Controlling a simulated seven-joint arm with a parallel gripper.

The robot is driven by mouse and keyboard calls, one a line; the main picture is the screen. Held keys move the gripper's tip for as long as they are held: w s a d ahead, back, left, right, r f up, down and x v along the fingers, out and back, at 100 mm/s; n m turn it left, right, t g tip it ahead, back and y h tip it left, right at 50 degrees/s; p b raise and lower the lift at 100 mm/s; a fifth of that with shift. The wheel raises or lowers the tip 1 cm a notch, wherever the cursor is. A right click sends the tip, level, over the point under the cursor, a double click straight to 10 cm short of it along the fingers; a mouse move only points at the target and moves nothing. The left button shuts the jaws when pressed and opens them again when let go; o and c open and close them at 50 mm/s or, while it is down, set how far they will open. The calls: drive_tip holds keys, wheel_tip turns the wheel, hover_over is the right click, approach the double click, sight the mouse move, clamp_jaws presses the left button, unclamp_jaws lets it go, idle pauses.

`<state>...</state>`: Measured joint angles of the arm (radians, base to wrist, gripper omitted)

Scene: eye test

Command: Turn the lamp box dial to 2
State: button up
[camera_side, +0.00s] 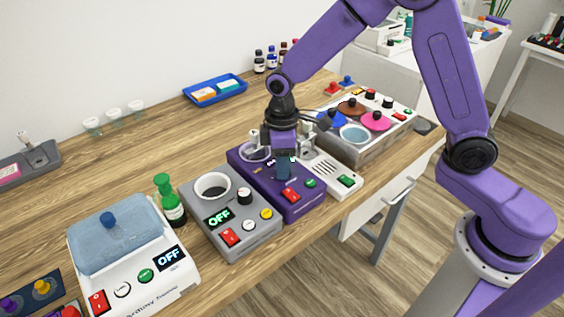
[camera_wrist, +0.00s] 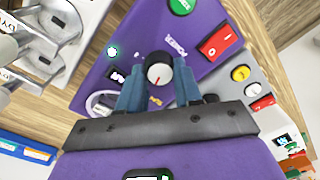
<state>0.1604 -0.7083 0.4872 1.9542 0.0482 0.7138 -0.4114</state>
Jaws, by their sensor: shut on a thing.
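The purple box (camera_side: 310,208), which I take to be the lamp box, sits on the wooden bench; its panel also shows in the wrist view (camera_wrist: 195,35). My gripper (camera_side: 283,172) is down over this box. In the wrist view its blue fingers (camera_wrist: 158,82) are shut on the sides of a black dial with a pale face (camera_wrist: 158,70). A short red mark on the face points toward the gripper side. No dial number is readable. The side view hides the dial behind the fingers.
On the purple box, a red switch (camera_wrist: 219,42) and a green button (camera_wrist: 181,4) lie close to the dial. A grey box (camera_side: 243,232) stands close on the left. A white box (camera_side: 335,172) and a cooker-like unit (camera_side: 352,152) stand on the right.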

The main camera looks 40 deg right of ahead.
drive_tip(key=shift+m, duration=1.6)
drive_tip(key=o, duration=1)
drive_tip(key=shift+r, duration=0.1)
drive_tip(key=r, duration=1.7)
drive_tip(key=shift+w+d+r, duration=0.15)
drive_tip(key=shift+w+d, duration=0.05)
drive_tip(key=shift+d, duration=0.1)
